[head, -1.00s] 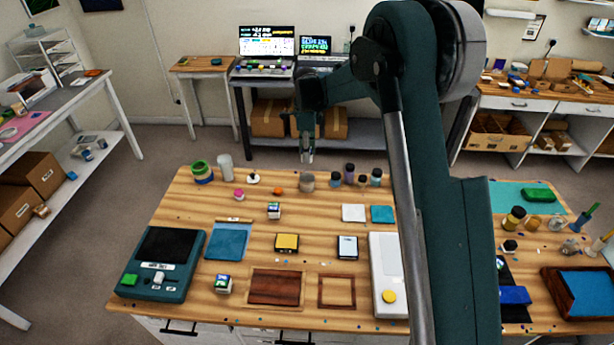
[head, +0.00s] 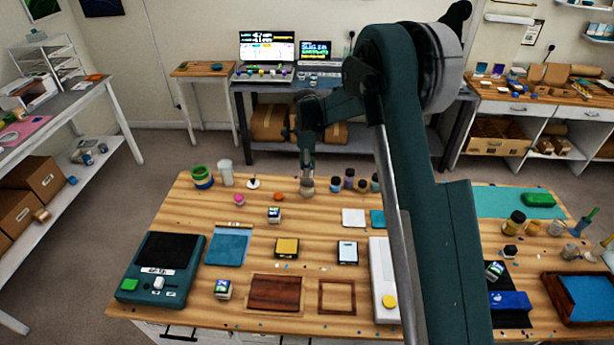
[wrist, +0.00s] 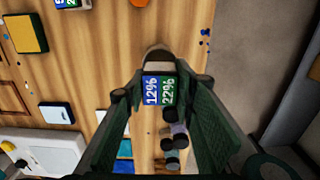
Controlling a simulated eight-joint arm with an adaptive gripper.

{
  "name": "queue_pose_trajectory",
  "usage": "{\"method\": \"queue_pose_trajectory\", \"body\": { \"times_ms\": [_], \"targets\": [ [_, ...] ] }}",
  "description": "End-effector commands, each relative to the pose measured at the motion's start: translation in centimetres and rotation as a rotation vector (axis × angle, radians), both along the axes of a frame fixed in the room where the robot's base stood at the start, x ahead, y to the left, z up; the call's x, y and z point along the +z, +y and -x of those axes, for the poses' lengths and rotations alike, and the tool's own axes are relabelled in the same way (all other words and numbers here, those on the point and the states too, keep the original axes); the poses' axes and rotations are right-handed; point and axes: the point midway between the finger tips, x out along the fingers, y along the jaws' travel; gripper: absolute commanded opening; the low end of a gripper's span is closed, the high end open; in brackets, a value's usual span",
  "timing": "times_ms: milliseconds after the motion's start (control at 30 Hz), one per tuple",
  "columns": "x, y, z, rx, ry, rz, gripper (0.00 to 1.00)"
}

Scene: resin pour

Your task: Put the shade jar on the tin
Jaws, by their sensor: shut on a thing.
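My gripper (head: 307,176) is over the back of the wooden table. In the wrist view my gripper (wrist: 162,95) is shut on the shade jar (wrist: 160,91), a small block-like jar with a blue and green label reading 12% and 22%. A round, beige-grey container (head: 307,188), which looks to be the tin, stands directly below the gripper. In the wrist view the tin (wrist: 158,58) shows just beyond the jar, partly hidden by it. Whether the jar touches the tin I cannot tell. In the head view the jar is too small to make out.
Several dark-capped bottles (head: 349,178) stand close right of the tin. An orange lump (head: 278,196) and a pink one (head: 239,199) lie to its left. Similar labelled cubes (head: 274,215) stand nearer the front. The wood around the tin's front is clear.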

Motion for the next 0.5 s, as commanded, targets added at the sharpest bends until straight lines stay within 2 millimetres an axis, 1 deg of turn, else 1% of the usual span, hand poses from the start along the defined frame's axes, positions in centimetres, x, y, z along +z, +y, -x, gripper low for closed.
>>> {"method": "queue_pose_trajectory", "body": {
  "times_ms": [100, 367, 500],
  "targets": [
    [-0.47, 0.01, -0.02, 0.000, 0.000, 0.000, 0.13],
    [-0.51, 0.00, -0.01, 0.000, 0.000, 0.000, 0.13],
    [-1.01, 0.00, 0.00, 0.000, 0.000, 0.000, 0.13]
  ]
}}
